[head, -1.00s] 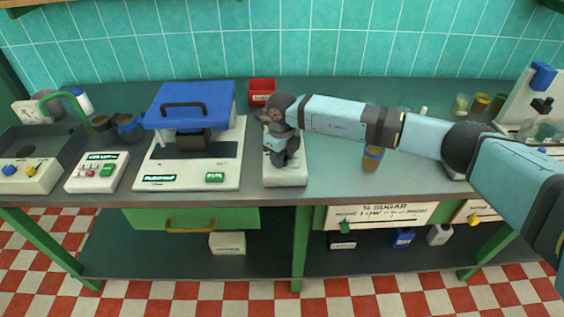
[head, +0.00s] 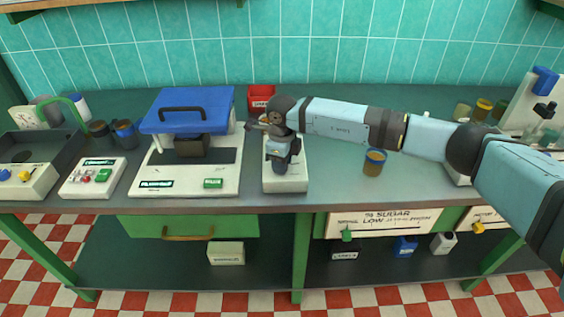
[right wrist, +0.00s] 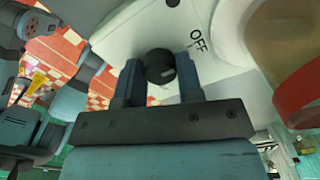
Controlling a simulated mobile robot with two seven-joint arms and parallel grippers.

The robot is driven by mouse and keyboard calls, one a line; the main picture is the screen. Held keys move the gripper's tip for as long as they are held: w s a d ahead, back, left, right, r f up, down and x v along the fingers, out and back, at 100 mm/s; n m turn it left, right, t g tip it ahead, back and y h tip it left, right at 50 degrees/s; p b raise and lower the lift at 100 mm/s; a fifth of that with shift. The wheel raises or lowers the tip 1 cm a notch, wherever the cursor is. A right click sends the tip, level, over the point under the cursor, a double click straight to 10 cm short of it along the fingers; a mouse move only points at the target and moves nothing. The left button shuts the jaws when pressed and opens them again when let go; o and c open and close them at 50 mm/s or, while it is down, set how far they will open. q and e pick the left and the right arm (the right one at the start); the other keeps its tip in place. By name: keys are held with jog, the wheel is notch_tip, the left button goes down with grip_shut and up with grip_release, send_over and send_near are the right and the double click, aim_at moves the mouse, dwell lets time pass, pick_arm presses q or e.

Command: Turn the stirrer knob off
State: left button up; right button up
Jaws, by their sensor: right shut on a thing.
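The stirrer is a small white box (head: 287,184) on the counter, left of the middle in the head view. Its black knob (right wrist: 160,67) is in the right wrist view, on a white panel with the word OFF (right wrist: 198,40) printed to the right of it. A small light mark shows on the knob's right side. My right gripper (right wrist: 160,80) has one finger on each side of the knob and is shut on it. In the head view my right gripper (head: 279,165) covers the knob. My left gripper is in neither view.
A white machine with a blue lid (head: 188,108) stands just left of the stirrer. A red bin (head: 261,97) is behind. An amber jar (head: 374,162) stands to the right under my right arm. A red-banded jar (right wrist: 298,95) is close in the right wrist view.

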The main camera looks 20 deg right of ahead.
jog(key=o, duration=0.9)
notch_tip(320, 180, up, 14)
jog(key=shift+f, duration=0.1)
